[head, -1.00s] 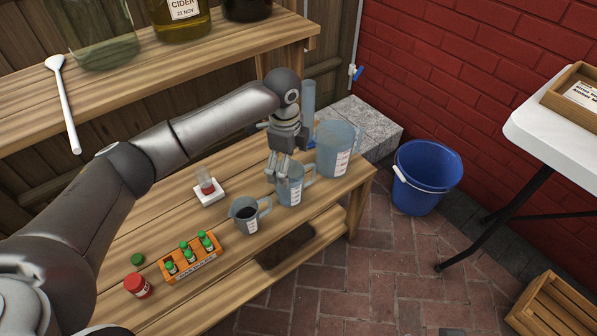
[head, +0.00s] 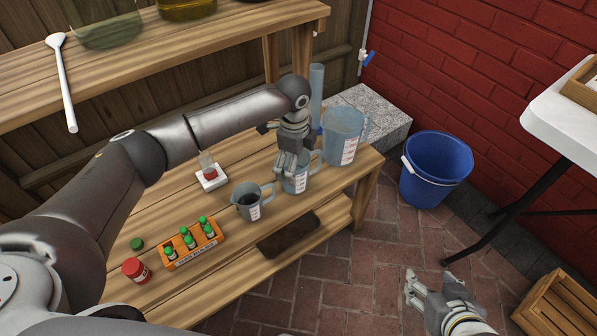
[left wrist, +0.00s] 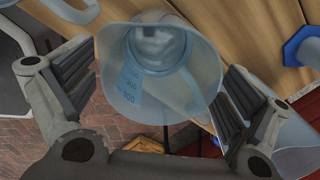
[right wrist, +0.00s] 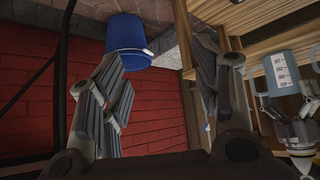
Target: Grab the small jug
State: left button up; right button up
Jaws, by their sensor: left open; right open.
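Three grey-blue measuring jugs stand in a row on the wooden bench. My left gripper (head: 288,163) is open over the middle jug. In the left wrist view, the middle jug's clear mouth (left wrist: 150,65) lies between the open fingers (left wrist: 160,95); contact cannot be told. My right gripper (head: 428,288) is open and empty above the brick floor, away from the jugs; its fingers show in the right wrist view (right wrist: 160,85).
An orange rack (head: 192,246) of green-capped bottles, a red-lidded jar (head: 136,271) and a white scale (head: 211,179) are on the bench. A tall cylinder (head: 316,95) stands behind the jugs. A blue bucket (head: 436,170) and wooden crate (head: 557,305) are on the floor.

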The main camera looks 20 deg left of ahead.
pick_arm(q)
notch_tip(320, 180, down, 3)
jog(key=shift+d+r+b, duration=0.1)
jog(key=shift+b, duration=0.4)
jog(key=shift+f, duration=0.2)
jog(key=c, duration=1.1)
pick_arm(e)
jog(key=w+a+r+t, duration=0.1)
jog(key=w+r+t, duration=0.2)
jog(key=w+r, duration=0.1)
jog(key=shift+w+a+y, duration=0.35)
jog(key=shift+a+y, duration=0.05)
